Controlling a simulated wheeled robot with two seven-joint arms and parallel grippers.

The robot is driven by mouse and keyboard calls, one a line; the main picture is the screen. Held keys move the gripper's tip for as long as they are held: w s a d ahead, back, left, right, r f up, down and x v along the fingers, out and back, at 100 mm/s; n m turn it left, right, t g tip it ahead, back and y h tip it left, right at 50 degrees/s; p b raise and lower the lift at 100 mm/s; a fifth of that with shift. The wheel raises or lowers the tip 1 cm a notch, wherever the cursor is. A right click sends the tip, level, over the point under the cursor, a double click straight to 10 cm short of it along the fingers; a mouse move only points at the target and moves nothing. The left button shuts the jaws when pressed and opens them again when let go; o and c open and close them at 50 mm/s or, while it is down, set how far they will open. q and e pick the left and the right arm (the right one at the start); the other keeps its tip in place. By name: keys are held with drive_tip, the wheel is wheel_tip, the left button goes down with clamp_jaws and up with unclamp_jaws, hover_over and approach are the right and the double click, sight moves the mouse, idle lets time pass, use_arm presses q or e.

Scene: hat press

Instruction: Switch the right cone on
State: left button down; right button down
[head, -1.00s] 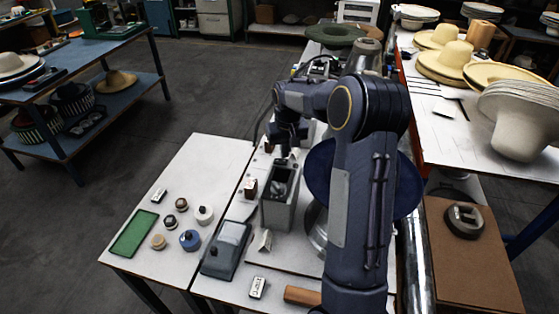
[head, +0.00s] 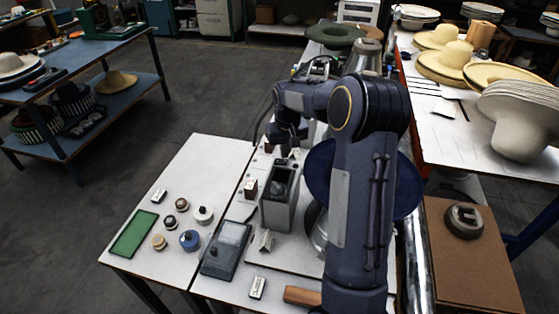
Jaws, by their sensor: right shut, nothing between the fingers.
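My right gripper (head: 284,151) is shut and empty, pointing down above the far end of an open grey box (head: 281,200) on the white table. Whether it touches anything there cannot be told. A small reddish-brown switch-like block (head: 250,188) stands left of the box. A grey metal cone-like form (head: 366,56) shows behind my arm. A dark blue disc (head: 320,170), perhaps a hat brim, is partly hidden by my right arm, above a shiny metal base (head: 316,232). My arm covers much of this area, so which part is the right cone is unclear. My left gripper is out of view.
A grey device (head: 226,247), green tray (head: 133,233), blue round pot (head: 190,240) and several small pots lie on the white table. A wooden block (head: 302,296) lies near its front. Pale hats (head: 441,64) fill the right-hand table.

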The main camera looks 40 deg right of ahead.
sight(285, 162)
drive_tip(key=shift+f+b, duration=0.6)
drive_tip(key=shift+f, duration=0.25)
idle(0.8)
drive_tip(key=shift+r, duration=0.1)
drive_tip(key=shift+r+p, duration=2.7)
drive_tip(key=shift+r, duration=0.75)
